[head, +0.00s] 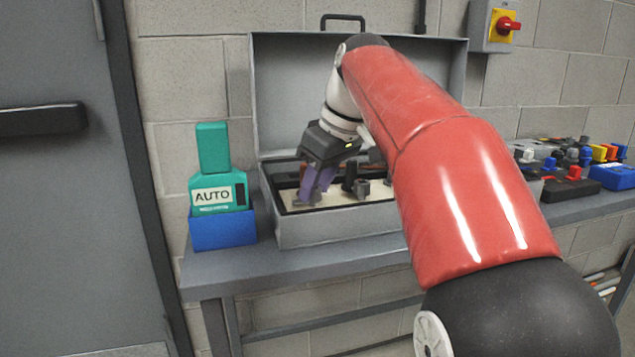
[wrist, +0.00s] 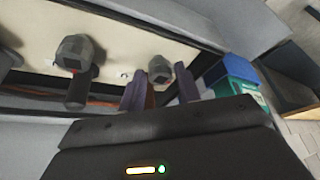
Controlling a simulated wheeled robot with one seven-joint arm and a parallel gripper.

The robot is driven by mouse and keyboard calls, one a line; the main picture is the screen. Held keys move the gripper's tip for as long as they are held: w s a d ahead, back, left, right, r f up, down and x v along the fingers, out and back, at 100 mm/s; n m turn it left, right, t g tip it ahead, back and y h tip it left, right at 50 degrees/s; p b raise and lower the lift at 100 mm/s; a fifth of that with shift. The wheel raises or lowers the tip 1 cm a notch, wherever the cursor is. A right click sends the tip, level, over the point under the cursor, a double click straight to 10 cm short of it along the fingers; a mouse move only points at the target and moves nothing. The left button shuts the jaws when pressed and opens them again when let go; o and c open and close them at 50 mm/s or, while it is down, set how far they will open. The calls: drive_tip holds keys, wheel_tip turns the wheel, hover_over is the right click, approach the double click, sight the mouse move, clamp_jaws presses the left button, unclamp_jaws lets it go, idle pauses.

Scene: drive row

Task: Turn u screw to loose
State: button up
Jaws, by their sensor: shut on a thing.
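An open grey metal case (head: 345,230) stands on the bench with a cream panel (head: 384,193) inside. My gripper (head: 313,194), with purple fingers, reaches down into the case at the panel's left end. In the wrist view its fingers stand on either side of a grey screw (wrist: 160,67), shut on it. I cannot read a label there, so I cannot confirm that it is the u screw. Another grey knob (wrist: 76,50) stands beside it on the panel, apart from the fingers. A black post (head: 349,176) and a grey post (head: 362,188) stand right of my gripper in the head view.
The case's raised lid (head: 290,95) stands behind my arm. A teal AUTO device (head: 216,180) sits in a blue holder (head: 222,230) left of the case. Several coloured parts, including a blue block (head: 612,177), lie on the bench at right. A grey door (head: 50,200) is far left.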

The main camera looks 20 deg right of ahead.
drive_tip(key=o, duration=0.8)
drive_tip(key=shift+o, duration=0.2)
drive_tip(key=v, duration=0.7)
drive_tip(key=shift+r, duration=0.35)
drive_tip(key=shift+s, duration=0.15)
